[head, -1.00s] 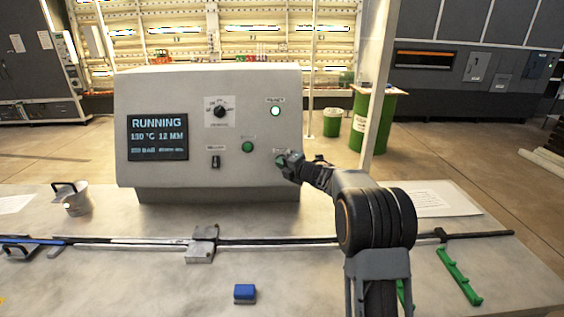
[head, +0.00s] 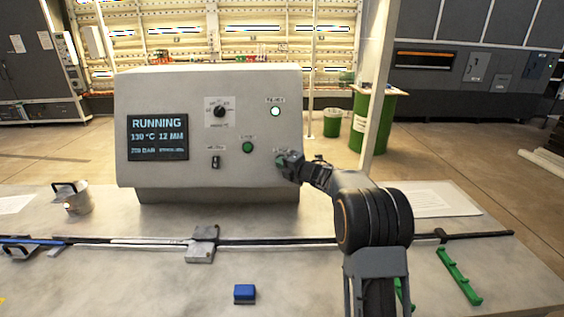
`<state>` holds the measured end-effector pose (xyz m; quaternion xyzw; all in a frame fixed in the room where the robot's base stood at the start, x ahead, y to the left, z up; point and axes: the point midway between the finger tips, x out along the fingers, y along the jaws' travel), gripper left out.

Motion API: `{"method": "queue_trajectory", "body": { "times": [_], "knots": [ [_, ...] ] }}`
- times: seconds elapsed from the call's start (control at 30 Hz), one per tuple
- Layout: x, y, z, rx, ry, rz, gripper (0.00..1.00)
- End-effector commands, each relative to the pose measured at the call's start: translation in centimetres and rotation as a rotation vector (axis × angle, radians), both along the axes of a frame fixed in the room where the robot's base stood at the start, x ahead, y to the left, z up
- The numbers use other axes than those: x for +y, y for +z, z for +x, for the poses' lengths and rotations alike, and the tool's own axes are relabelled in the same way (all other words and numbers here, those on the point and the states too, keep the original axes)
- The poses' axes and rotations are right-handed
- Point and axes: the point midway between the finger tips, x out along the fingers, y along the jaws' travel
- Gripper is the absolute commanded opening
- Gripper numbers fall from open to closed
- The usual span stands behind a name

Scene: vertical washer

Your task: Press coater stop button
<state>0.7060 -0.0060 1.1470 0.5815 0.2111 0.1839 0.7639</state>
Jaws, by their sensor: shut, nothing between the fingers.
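The coater control box (head: 250,85) stands on the table, with a dark screen (head: 158,137) that reads RUNNING, 130 °C, 12 MM. Its face has a black rotary knob (head: 219,112), a small black switch (head: 215,162), a lit lamp (head: 275,112) at the upper right and a green button (head: 247,147) below the middle. My gripper (head: 284,160) is shut at the lower right of the face, at or very near the panel. It covers what lies behind it there; I see no stop button, and contact cannot be told.
A metal cup (head: 77,201) stands at the left of the table. A dark rail (head: 290,241) with a metal clamp (head: 202,246) crosses the front. A blue block (head: 244,293) and a green bar (head: 459,278) lie nearer. A pale post (head: 379,90) rises at the right.

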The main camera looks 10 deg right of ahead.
Motion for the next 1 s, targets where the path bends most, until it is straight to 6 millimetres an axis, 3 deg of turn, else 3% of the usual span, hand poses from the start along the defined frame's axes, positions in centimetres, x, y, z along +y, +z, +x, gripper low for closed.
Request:
{"method": "queue_trajectory", "body": {
  "times": [0.57, 1.0],
  "knots": [
    [-0.1, -0.1, 0.2, 0.000, -0.001, 0.000, 0.00],
    [0.2, 0.6, -1.4, 0.000, -0.001, 0.001, 0.00]
  ]
}}
